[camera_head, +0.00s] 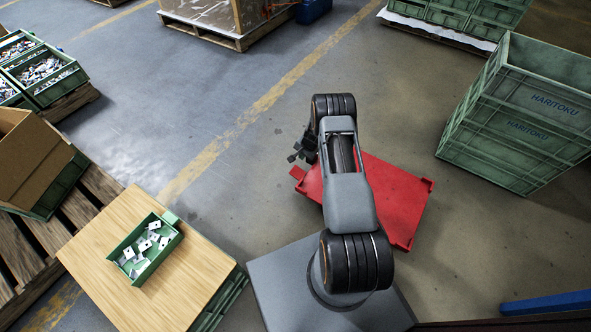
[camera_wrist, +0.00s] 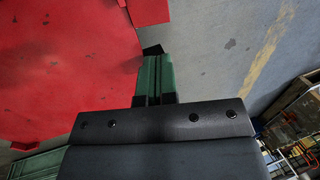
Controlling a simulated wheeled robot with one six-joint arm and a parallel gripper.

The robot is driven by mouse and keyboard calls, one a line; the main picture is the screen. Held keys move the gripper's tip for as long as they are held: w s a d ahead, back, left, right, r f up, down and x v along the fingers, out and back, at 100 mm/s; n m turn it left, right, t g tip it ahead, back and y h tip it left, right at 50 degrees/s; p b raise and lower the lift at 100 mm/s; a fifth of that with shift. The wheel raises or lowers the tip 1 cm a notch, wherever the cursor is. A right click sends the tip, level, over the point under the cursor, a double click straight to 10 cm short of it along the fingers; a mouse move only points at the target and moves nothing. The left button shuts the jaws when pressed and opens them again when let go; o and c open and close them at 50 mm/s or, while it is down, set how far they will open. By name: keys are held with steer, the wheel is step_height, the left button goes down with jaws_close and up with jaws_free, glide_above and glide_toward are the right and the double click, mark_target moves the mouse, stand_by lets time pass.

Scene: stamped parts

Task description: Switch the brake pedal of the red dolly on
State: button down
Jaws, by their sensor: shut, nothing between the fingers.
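The red dolly (camera_head: 405,195) lies on the floor, partly hidden behind my arm in the head view. Its flat red deck (camera_wrist: 60,70) fills the upper left of the wrist view. A small red tab, which looks like the brake pedal (camera_head: 297,172), sticks out at the dolly's left side. My gripper (camera_head: 296,157) is just above this tab in the head view; I cannot tell whether they touch. In the wrist view my gripper's green fingers (camera_wrist: 157,60) are together and empty, beside the deck's edge. A dark piece (camera_wrist: 148,12) lies beyond them; what it is is unclear.
Stacked green crates (camera_head: 520,115) stand right of the dolly. A wooden-topped table (camera_head: 110,245) with a green bin (camera_head: 122,262) of small parts is at lower left. A blue bar (camera_head: 545,303) lies at lower right. The floor left of the dolly is clear.

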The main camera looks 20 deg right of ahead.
mark_target(294, 170)
steer(key=shift+f, duration=0.1)
steer(key=b+x, duration=0.6)
steer(key=x, duration=0.7)
steer(key=shift+a+f, duration=0.1)
steer(key=shift+f, duration=0.3)
steer(key=shift+w, duration=0.1)
